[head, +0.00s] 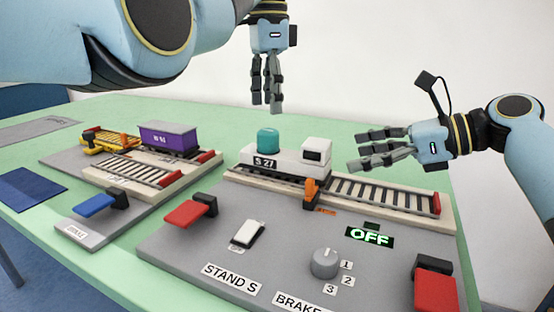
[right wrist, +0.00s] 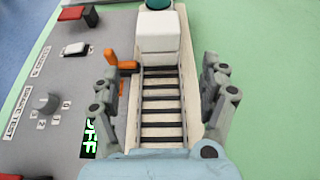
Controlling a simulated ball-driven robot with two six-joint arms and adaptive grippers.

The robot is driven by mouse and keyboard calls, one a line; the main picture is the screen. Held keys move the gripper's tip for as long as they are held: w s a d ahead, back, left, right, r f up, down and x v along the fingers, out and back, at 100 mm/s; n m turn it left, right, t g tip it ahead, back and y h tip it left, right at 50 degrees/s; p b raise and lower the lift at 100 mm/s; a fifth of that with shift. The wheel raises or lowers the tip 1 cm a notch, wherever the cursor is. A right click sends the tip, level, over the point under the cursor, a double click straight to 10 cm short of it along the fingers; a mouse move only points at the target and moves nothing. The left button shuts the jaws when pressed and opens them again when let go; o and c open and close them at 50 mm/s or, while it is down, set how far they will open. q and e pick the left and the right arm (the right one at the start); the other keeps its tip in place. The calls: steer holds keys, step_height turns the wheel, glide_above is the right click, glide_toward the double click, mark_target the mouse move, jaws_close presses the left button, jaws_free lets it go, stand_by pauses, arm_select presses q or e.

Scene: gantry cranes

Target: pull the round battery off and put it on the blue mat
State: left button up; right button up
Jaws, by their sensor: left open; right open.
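The round battery is a teal cylinder (head: 268,140) standing upright on the white locomotive (head: 285,160) marked S 27; its edge also shows at the top of the right wrist view (right wrist: 159,4). The blue mat (head: 32,188) lies flat and bare at the far left of the green table. My left gripper (head: 266,108) points down, open and empty, above the battery and apart from it. My right gripper (head: 356,150) is open and empty, to the right of the locomotive; in the right wrist view its fingers (right wrist: 162,75) spread on either side of the track.
The locomotive stands on a track (head: 380,192) behind a grey panel with an orange lever (head: 311,190), a knob (head: 325,263), red handles and a lit OFF sign (head: 370,237). A second stand at left carries a purple wagon (head: 168,138) and a yellow car (head: 105,142).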

mark_target(311, 163)
arm_select(q)
steer(key=shift+a, duration=0.2)
arm_select(e)
steer(key=x, duration=1)
